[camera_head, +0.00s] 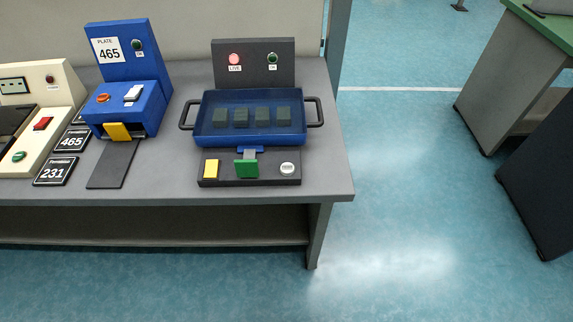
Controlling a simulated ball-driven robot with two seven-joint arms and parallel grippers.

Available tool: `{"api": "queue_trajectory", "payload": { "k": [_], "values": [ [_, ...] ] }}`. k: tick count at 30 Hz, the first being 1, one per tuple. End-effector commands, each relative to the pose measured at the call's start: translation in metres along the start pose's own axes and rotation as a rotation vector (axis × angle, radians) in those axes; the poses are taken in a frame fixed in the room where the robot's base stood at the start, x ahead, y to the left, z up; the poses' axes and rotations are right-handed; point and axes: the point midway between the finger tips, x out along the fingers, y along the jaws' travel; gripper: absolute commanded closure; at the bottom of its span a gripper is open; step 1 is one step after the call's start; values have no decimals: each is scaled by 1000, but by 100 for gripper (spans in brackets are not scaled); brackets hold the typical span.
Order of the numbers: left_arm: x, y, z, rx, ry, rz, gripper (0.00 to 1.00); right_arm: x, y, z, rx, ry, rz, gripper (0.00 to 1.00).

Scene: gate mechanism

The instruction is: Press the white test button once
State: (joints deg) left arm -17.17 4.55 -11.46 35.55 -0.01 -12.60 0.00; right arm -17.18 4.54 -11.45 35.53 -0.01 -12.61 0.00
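The white test button (287,168) is a small round cap at the right end of a low dark panel (222,182) on the front of the table. Behind the panel is a blue tray (250,141) with dark side handles, holding several dark blocks. Neither of my grippers is in view, and nothing covers the button.
A dark upright panel (253,50) with a pink and a green lamp stands behind the tray. A blue machine (128,108), number plates (55,171) and a cream box (53,130) stand to the left. The grey table (328,178) ends just right of the tray; open floor (410,210) lies beyond.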

Motion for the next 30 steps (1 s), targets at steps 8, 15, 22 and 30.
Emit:
{"api": "queue_trajectory", "payload": {
  "k": [8, 15, 22, 30],
  "values": [
    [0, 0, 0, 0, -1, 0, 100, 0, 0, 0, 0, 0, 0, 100],
    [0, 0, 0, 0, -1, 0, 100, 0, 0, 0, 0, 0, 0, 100],
    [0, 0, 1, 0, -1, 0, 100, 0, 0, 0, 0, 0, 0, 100],
    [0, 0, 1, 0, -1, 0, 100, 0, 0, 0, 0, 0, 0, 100]
  ]
}}
